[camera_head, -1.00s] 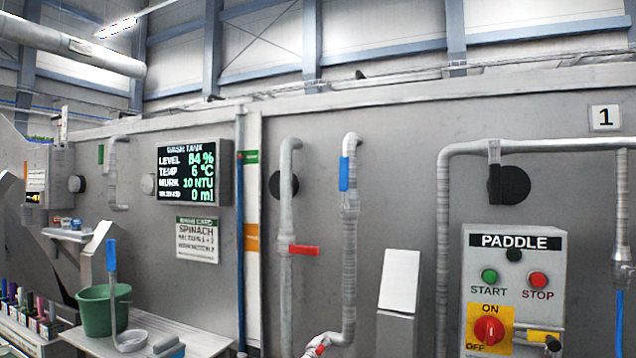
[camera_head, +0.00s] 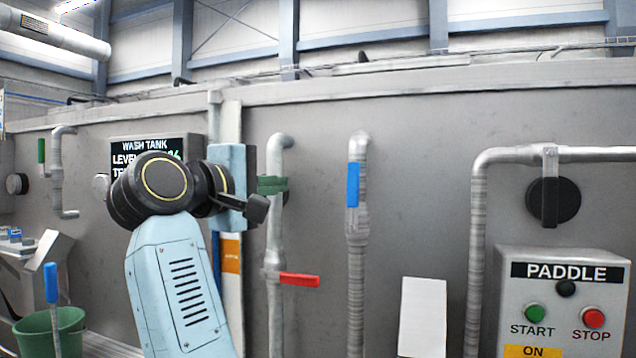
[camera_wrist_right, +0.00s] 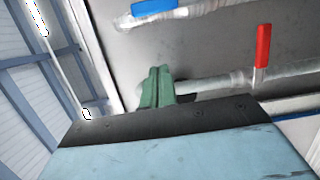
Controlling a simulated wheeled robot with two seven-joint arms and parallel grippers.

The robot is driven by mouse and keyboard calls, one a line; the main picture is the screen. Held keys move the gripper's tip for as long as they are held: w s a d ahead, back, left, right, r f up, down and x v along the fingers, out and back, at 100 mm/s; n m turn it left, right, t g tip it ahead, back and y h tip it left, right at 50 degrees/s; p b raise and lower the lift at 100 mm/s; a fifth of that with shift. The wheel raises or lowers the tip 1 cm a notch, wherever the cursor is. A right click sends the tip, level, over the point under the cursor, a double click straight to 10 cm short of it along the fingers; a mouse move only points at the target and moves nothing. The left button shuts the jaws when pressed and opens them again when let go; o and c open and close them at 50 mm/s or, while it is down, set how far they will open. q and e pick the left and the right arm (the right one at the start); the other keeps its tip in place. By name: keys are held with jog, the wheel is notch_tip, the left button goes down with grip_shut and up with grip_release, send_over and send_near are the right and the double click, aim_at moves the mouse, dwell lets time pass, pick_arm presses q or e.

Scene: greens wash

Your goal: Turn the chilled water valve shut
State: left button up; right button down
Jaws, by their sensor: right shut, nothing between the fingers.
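A blue lever (camera_head: 352,185) hangs upright along a vertical grey pipe right of centre; it also shows at the top of the right wrist view (camera_wrist_right: 153,7). A red lever (camera_head: 300,280) points right, across the neighbouring pipe; it also shows in the right wrist view (camera_wrist_right: 262,45). No label tells which one is the chilled water valve. My right gripper (camera_head: 272,185) has its green fingers together and empty, in front of the red lever's pipe, above that lever and left of the blue one. The fingers also show in the right wrist view (camera_wrist_right: 155,88). My left gripper is out of view.
A paddle control box (camera_head: 565,300) stands at the lower right. A pale blank panel (camera_head: 422,317) is left of it. A green bucket (camera_head: 68,325) is at the lower left. My right arm partly covers the wash tank display (camera_head: 146,146). Open space lies before the blue lever.

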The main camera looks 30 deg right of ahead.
aim_at(353, 198)
jog(key=w+d+p, duration=0.1)
jog(key=d+p, duration=0.3)
jog(key=d, duration=0.7)
jog(key=shift+d, duration=0.25)
jog(key=shift+r, duration=0.15)
jog(key=shift+w+d, duration=0.1)
